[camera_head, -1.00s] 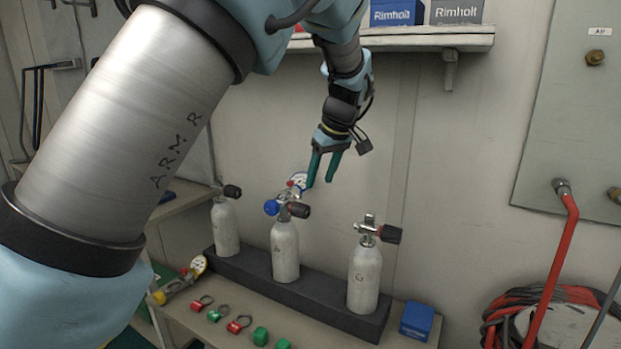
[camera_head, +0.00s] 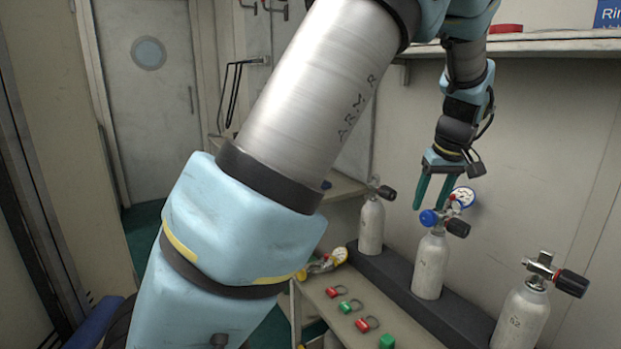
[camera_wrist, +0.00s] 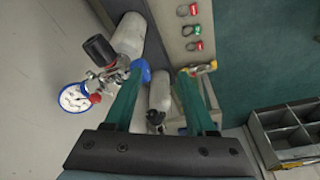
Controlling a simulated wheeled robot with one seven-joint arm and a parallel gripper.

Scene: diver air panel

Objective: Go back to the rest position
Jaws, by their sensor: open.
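My gripper (camera_head: 434,190) is open and empty, its two green fingers pointing down just above the middle cylinder (camera_head: 431,266). That white cylinder carries a valve with a blue knob (camera_head: 429,217), a black knob and a round gauge (camera_head: 464,197). The wrist view shows the open fingers (camera_wrist: 160,103) with the gauge (camera_wrist: 74,97) to their left and the blue knob (camera_wrist: 146,70) beside the left finger. I cannot tell whether the fingers touch the valve. My arm runs across the middle of the head view.
Other cylinders stand to the left (camera_head: 371,227) and right (camera_head: 521,316) in the dark rack. Red and green tags (camera_head: 350,305) lie on the bench. A shelf (camera_head: 540,46) overhangs the back wall. A sectioned grey tray (camera_wrist: 290,128) shows at right in the wrist view. Green floor is clear beside the bench.

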